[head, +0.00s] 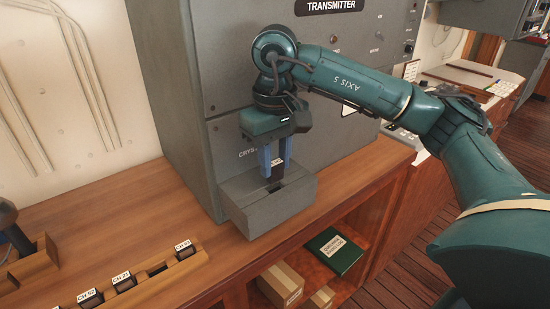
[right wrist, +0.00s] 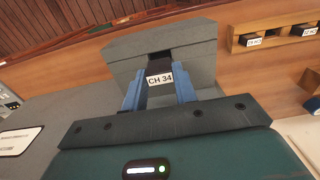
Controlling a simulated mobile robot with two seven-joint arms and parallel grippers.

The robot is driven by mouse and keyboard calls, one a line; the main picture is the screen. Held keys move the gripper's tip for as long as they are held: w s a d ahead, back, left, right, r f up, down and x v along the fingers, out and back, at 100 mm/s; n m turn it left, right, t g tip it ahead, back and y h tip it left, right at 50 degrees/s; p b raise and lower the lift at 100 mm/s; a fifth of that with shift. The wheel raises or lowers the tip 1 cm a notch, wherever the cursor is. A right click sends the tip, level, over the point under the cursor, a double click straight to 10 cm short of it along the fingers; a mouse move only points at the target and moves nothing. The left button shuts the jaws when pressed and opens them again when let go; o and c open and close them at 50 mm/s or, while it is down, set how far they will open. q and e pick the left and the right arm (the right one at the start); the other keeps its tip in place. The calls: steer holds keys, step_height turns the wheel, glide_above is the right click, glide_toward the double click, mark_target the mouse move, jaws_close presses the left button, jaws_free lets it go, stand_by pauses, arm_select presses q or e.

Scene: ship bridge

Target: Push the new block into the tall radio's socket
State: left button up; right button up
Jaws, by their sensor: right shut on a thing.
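The tall grey radio (head: 222,110), marked TRANSMITTER, stands on the wooden counter. Its grey socket box (head: 262,208) juts out at the lower front and has a dark slot in its top; it also shows in the right wrist view (right wrist: 190,40). My right gripper (head: 277,171) is right above this box, its blue fingers shut on a dark block (right wrist: 160,68) with a white CH 34 label. The block's far end is at the slot; how deep it sits I cannot tell. My left gripper is not in view.
A wooden rack (head: 140,287) with several labelled dark blocks and an empty place lies on the counter, left of the socket box. A shelf below holds cardboard boxes (head: 280,284) and a green book (head: 335,251). Bare counter (head: 110,215) lies left of the radio.

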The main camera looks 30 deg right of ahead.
arm_select(q)
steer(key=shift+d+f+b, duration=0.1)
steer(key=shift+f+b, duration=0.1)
steer(key=shift+b, duration=0.2)
arm_select(e)
steer(key=shift+f, duration=0.35)
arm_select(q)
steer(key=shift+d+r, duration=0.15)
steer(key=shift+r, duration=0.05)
arm_select(e)
steer(key=shift+f, duration=0.15)
stand_by(0.3)
arm_select(q)
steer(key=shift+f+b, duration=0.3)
steer(key=shift+b, duration=0.15)
arm_select(e)
steer(key=shift+f, duration=0.25)
arm_select(q)
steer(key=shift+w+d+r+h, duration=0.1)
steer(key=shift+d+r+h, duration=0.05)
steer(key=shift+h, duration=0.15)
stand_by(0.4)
steer(key=shift+b, duration=0.4)
arm_select(e)
steer(key=shift+f, duration=0.3)
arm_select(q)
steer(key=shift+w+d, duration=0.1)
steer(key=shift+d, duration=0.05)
arm_select(e)
steer(key=shift+f, duration=0.2)
